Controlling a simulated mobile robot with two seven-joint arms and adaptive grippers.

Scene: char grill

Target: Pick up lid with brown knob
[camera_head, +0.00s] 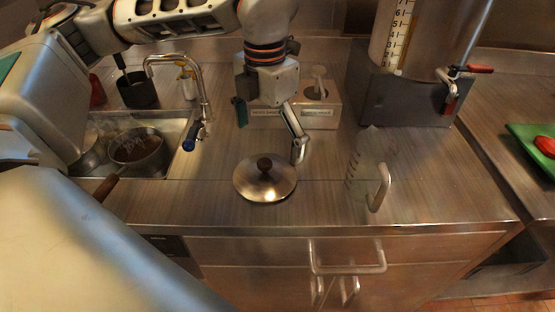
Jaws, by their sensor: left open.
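The round metal lid (264,187) with a dark brown knob (264,164) lies flat on the steel counter, near the middle of the head view. My left gripper (296,148) comes down from above, behind and to the right of the knob. Its fingers are open, with nothing seen between them, and they are apart from the knob. The lid is fully in sight. My right gripper does not show.
A clear measuring jug (380,187) stands right of the lid. A sink (176,159) with a pan (136,150) and a faucet (205,105) is at left. A box (321,112) stands behind my gripper. Counter in front of the lid is narrow.

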